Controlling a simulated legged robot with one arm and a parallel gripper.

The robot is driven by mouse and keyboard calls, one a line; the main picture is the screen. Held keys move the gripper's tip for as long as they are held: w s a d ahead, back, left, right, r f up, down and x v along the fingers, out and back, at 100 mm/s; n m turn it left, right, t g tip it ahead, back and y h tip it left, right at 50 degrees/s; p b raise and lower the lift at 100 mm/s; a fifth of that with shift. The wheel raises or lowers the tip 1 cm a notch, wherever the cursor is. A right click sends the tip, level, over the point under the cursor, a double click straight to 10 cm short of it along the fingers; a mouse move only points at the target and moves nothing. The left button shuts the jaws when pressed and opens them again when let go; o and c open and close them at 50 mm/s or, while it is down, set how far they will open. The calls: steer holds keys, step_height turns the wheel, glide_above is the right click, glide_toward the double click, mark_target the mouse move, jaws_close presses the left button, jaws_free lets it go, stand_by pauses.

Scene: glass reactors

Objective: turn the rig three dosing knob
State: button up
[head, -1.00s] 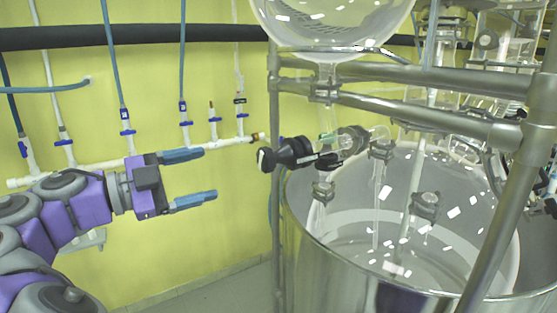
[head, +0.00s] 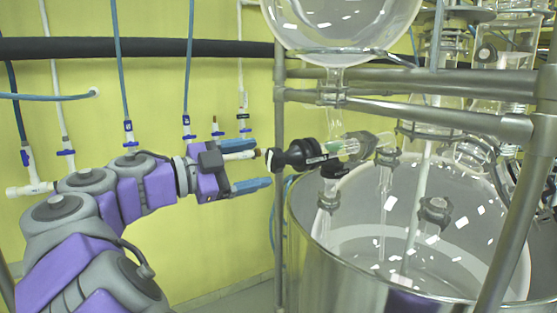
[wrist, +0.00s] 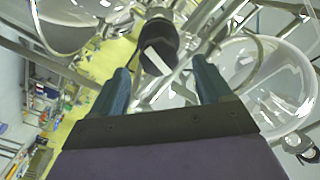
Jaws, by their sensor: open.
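The black dosing knob (head: 274,159) with a white mark on its end face sits at the left end of a horizontal black and glass valve, left of the steel vessel. In the wrist view the knob (wrist: 158,45) shows just beyond and between my two blue fingertips. My gripper (head: 263,164) is open and empty, its fingers pointing right at the knob, one above and one below its level. In the wrist view my gripper (wrist: 160,68) also shows apart from the knob, with a small gap ahead of it.
A steel post (head: 280,110) stands right by the knob. A large steel vessel (head: 310,240) with glass inside is below right. A round glass flask (head: 340,25) hangs above. White pipes with blue valves (head: 128,138) line the yellow wall behind my arm.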

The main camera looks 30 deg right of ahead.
mark_target(270, 161)
steer(key=d, duration=0.8)
steer(key=shift+w+d+f, duration=0.1)
steer(key=shift+d+f, duration=0.05)
steer(key=shift+a, duration=1.2)
steer(key=shift+c, duration=2.1)
steer(key=shift+d, duration=0.3)
steer(key=shift+c, duration=1.4)
steer(key=shift+d, duration=0.1)
steer(key=c, duration=0.3)
